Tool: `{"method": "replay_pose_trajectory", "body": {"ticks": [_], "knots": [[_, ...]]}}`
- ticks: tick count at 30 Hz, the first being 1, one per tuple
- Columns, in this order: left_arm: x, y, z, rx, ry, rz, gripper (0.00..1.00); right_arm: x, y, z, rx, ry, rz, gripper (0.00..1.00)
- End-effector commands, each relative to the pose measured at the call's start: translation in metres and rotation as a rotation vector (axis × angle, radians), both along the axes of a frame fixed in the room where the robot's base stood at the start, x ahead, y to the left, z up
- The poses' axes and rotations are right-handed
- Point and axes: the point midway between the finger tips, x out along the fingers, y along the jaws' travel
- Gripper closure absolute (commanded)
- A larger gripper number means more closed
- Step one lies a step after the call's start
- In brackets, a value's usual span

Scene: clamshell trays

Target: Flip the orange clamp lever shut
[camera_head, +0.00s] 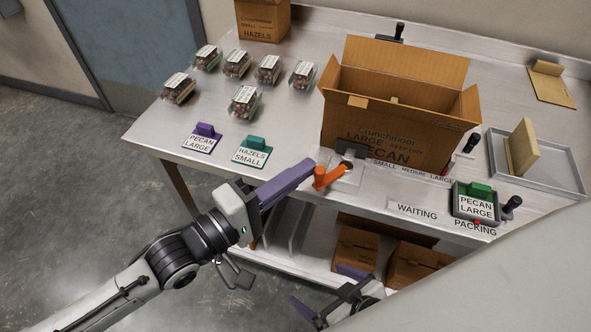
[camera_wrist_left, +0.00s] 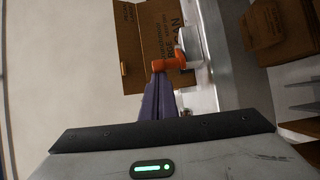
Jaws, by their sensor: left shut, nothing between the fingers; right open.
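The orange clamp lever (camera_head: 328,176) sits on a light plate at the table's front edge, in front of the open Pecan Large carton (camera_head: 390,120). Its orange part has a short upright knob at the left end and an arm running right. My left gripper (camera_head: 311,166) is shut and empty, its purple fingers close to the lever's left side; I cannot tell whether they touch. In the left wrist view the lever (camera_wrist_left: 172,64) shows just past the fingertips (camera_wrist_left: 157,76). My right gripper (camera_head: 325,292) is open, low at the front, partly cut off by a pale surface.
Several clear clamshell trays (camera_head: 269,69) stand at the back left. Purple (camera_head: 203,138) and teal (camera_head: 250,151) label cards lie in front of them. A green-tabbed label holder (camera_head: 477,203) and a grey tray (camera_head: 566,166) are at the right. Cartons (camera_head: 356,247) sit on the lower shelf.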

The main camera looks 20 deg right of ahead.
Motion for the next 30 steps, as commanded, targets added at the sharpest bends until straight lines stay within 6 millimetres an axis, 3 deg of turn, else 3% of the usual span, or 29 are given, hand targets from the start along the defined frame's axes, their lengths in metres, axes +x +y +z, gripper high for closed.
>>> {"method": "replay_pose_trajectory", "body": {"ticks": [1,11,24,30], "knots": [[-0.027,-0.011,-0.003,-0.009,0.017,-0.046,1.0,0.0,0.0,0.0,0.0,0.0,0.0,0.0],[-0.028,-0.007,-0.002,-0.009,0.018,-0.044,1.0,0.0,0.0,0.002,0.0,0.001,0.0,0.0],[-0.047,0.057,-0.003,0.0,0.011,-0.014,1.0,-0.004,0.0,0.024,-0.001,0.008,0.0,0.0],[-0.051,0.07,-0.003,-0.001,0.009,-0.008,1.0,-0.004,0.0,0.027,-0.001,0.008,0.0,0.0]]}}
